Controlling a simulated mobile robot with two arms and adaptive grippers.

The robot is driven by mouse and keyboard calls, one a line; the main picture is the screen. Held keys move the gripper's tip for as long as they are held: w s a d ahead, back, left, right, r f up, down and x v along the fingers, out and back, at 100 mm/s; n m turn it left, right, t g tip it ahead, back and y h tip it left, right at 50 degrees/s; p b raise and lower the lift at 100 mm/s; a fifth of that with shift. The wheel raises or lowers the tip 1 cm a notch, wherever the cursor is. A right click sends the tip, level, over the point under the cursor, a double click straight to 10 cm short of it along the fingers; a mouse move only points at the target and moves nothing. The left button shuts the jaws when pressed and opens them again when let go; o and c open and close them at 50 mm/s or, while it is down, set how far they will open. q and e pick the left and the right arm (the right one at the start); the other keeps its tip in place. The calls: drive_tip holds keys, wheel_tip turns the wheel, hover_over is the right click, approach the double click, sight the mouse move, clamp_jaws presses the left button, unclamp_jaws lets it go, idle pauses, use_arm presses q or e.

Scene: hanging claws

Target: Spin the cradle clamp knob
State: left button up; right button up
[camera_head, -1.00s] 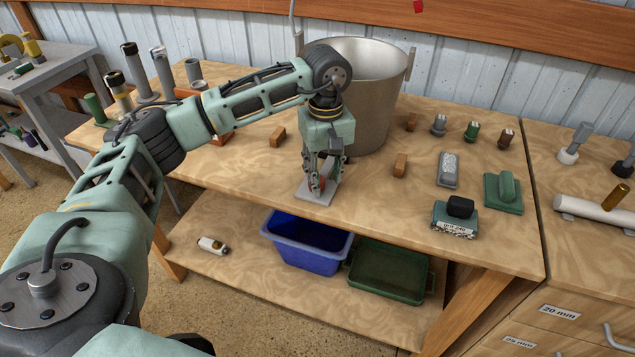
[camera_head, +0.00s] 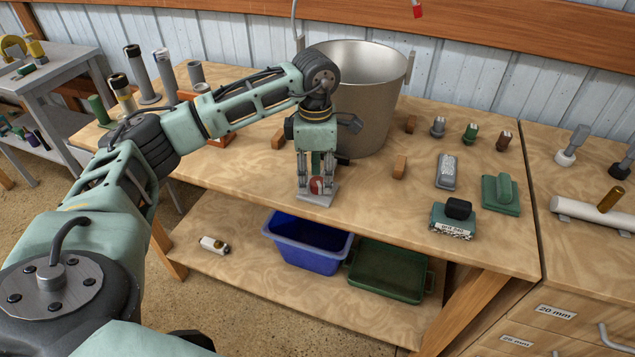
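The cradle clamp (camera_head: 318,199) is a small fixture with a flat grey metal base near the front edge of the wooden bench. Its round red knob (camera_head: 316,185) faces me, with a green part showing behind it. My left gripper (camera_head: 316,187) points straight down over the clamp. Its two fingers stand apart, one on each side of the knob. I cannot tell whether the fingertips press on it. Part of the clamp is hidden behind the fingers. My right gripper is not in view.
A large metal pot (camera_head: 362,105) stands just behind my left gripper. A blue bin (camera_head: 307,245) and a green tray (camera_head: 388,272) sit on the lower shelf.

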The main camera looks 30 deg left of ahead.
use_arm(q)
drive_tip(key=shift+a+r+n, duration=0.1)
drive_tip(key=shift+a+n, duration=0.05)
drive_tip(key=shift+n, duration=0.85)
drive_tip(key=shift+s+n+p, duration=0.1)
drive_tip(key=shift+n+p, duration=0.3)
drive_tip(key=shift+n, duration=0.8)
drive_tip(key=n, duration=0.3)
drive_tip(key=n+p, duration=0.1)
drive_tip(key=n, duration=0.1)
drive_tip(key=shift+s+n, duration=0.3)
drive_tip(key=shift+s, duration=0.05)
drive_tip(key=n, duration=0.1)
drive_tip(key=n+p, duration=0.1)
drive_tip(key=n, duration=0.3)
drive_tip(key=shift+s, duration=0.35)
drive_tip(key=n+p, duration=0.1)
drive_tip(key=n, duration=0.3)
drive_tip(key=shift+s+n, duration=0.15)
drive_tip(key=shift+n, duration=0.15)
drive_tip(key=shift+d, duration=0.25)
drive_tip(key=c, duration=0.9)
clamp_jaws()
drive_tip(key=shift+a+f, duration=0.1)
drive_tip(key=shift+f, duration=0.1)
